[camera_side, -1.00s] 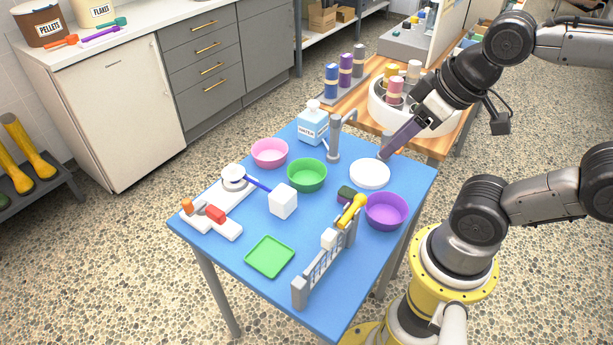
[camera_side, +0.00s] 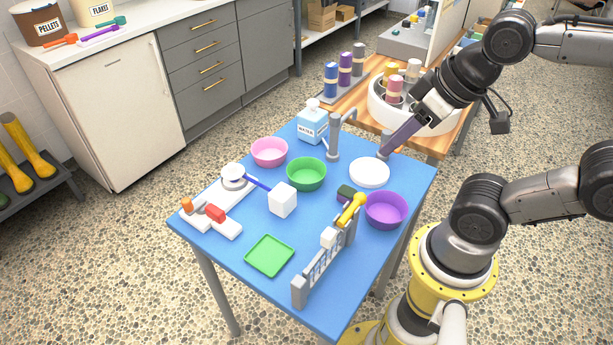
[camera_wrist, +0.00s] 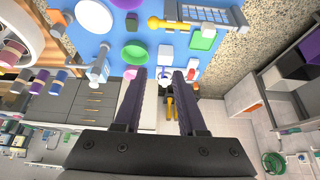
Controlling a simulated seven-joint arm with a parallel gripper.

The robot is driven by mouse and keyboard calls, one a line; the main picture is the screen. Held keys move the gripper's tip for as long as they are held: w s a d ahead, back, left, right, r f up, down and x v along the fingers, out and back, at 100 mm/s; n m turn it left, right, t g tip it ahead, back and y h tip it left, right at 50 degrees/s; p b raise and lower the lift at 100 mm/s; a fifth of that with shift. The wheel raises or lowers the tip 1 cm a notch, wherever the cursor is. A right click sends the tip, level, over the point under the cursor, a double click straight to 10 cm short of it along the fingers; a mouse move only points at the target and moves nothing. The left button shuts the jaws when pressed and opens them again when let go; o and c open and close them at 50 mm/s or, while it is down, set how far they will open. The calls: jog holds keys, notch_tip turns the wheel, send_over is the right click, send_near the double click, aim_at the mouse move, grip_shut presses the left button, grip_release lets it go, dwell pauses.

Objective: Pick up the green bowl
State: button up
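The green bowl (camera_side: 306,174) stands upright and looks empty on the blue table, between the pink bowl and the white plate. It also shows in the wrist view (camera_wrist: 134,52), beyond the left finger's tip. My gripper (camera_side: 384,155) is near the back right edge of the table, by the white plate (camera_side: 370,173), to the right of the green bowl and apart from it. In the wrist view my gripper (camera_wrist: 160,74) has its two dark purple fingers apart with nothing held between them.
A low grey fence (camera_side: 325,266) and green tray (camera_side: 269,257) are nearer the front.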

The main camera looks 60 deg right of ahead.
jog(key=w+d+m, duration=0.2)
jog(key=w+m, duration=0.9)
jog(key=m, duration=0.3)
jog(key=m+g, duration=0.3)
jog(key=m, duration=0.3)
send_near(306, 175)
jog(key=shift+h, duration=0.3)
jog(key=s+a, duration=0.2)
jog(key=s, duration=0.1)
jog(key=s+a, duration=0.1)
jog(key=shift+s+a+f, duration=0.25)
jog(key=shift+s, duration=0.1)
jog(key=shift+d+x, duration=0.15)
jog(key=shift+x, duration=1.2)
jog(key=shift+d+x, duration=0.1)
jog(key=shift+x, duration=1.3)
jog(key=shift+s, duration=0.15)
grip_shut()
